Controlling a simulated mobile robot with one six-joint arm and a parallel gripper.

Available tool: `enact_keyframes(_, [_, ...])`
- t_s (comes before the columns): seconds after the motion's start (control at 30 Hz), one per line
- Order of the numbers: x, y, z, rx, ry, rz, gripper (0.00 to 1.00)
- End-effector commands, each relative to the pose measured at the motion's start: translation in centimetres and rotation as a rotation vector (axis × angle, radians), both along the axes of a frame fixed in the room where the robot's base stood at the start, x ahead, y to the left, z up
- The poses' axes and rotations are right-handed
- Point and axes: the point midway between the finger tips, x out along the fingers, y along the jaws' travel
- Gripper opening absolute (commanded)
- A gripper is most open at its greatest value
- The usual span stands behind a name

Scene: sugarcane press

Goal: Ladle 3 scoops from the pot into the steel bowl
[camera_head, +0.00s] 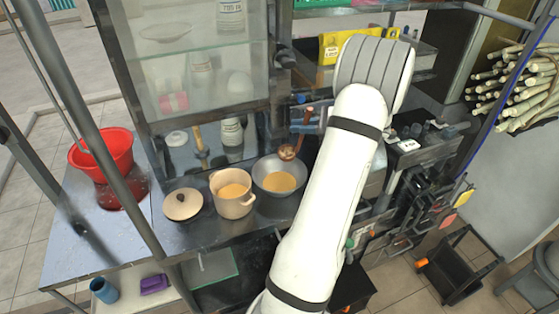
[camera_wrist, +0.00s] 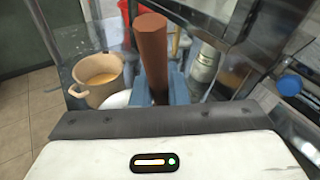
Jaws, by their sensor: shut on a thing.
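The tan pot (camera_head: 232,205) stands on the metal counter with orange-yellow liquid in it; it also shows at the left of the wrist view (camera_wrist: 108,92). The steel bowl (camera_head: 262,187) stands just right of the pot and also holds orange-yellow liquid. My gripper (camera_head: 304,114) is shut on the brown handle of the ladle (camera_head: 288,152). In the wrist view the handle rises between the blue fingers of my gripper (camera_wrist: 154,88). The ladle's cup hangs at the bowl's back right edge in the head view; its contents and exact height are unclear.
A tan lid (camera_head: 183,205) lies left of the pot. A red bucket (camera_head: 108,152) stands at the far left. A glass-fronted case (camera_head: 205,70) with bottles is behind the pot. Machinery (camera_head: 410,150) crowds the right side of my arm.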

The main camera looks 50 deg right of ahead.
Motion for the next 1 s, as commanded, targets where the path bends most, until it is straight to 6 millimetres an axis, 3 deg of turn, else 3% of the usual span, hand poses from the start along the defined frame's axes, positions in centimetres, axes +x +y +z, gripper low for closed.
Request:
enact_keyframes(0.03, [0.1,-0.6,0.7,0.04,0.01,0.001,0.0])
enact_keyframes(0.23, [0.7,-2.5,-0.5,0.201,0.052,0.0,0.0])
enact_keyframes(0.57, [0.7,-2.5,-0.3,0.211,0.056,0.0,0.0])
enact_keyframes(1.0, [0.7,-2.5,2.6,0.21,0.055,0.001,0.0])
